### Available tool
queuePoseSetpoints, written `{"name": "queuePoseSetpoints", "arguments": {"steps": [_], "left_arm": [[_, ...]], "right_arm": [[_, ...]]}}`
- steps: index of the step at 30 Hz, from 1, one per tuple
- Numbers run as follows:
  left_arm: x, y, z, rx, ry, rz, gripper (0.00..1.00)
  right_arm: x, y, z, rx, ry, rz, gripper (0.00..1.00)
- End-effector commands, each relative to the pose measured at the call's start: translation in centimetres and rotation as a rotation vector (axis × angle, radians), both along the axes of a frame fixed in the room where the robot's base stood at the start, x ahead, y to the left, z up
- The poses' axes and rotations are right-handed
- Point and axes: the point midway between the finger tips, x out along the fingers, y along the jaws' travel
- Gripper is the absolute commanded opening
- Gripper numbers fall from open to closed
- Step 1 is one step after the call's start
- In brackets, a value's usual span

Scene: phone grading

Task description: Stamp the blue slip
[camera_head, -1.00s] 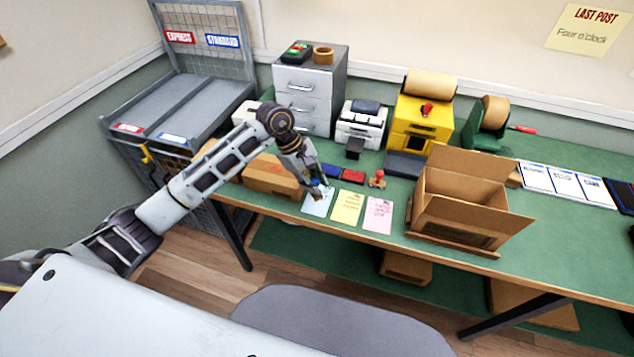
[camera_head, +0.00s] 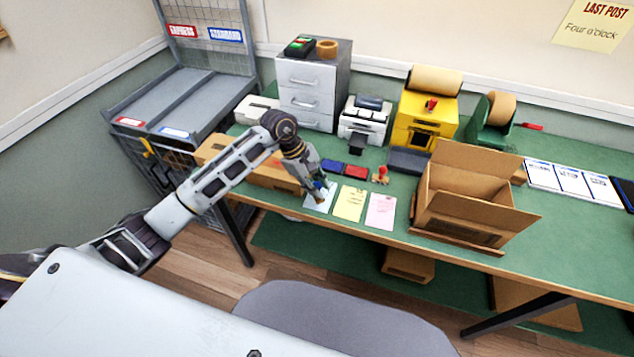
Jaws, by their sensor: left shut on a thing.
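The blue slip (camera_head: 316,207) lies at the left of a row of three slips near the table's front edge. My left gripper (camera_head: 319,189) is low over its upper part and shut on a small stamp with a bit of blue showing. The fingers hide most of the stamp, and I cannot tell whether it touches the paper. A red-handled stamp (camera_head: 381,175) stands to the right. A blue ink pad (camera_head: 332,166) and a red ink pad (camera_head: 357,171) lie behind the slips. My right gripper is not in view.
A yellow slip (camera_head: 350,204) and a pink slip (camera_head: 381,212) lie right of the blue one. An open cardboard box (camera_head: 465,205) stands further right. A flat carton (camera_head: 270,176) lies behind my left arm. A printer (camera_head: 364,122) and a yellow machine (camera_head: 424,122) stand at the back.

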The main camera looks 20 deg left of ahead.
Motion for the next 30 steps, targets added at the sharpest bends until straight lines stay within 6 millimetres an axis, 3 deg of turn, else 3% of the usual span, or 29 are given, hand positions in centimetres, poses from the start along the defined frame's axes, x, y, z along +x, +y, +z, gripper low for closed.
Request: {"name": "queuePoseSetpoints", "arguments": {"steps": [10,30], "left_arm": [[0.0,0.0,-1.9,-0.001,0.001,0.001,0.07],[0.0,0.0,-2.0,0.000,0.000,0.000,0.07]], "right_arm": [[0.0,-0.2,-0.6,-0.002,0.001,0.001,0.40],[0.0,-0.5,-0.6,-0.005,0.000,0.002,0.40]]}}
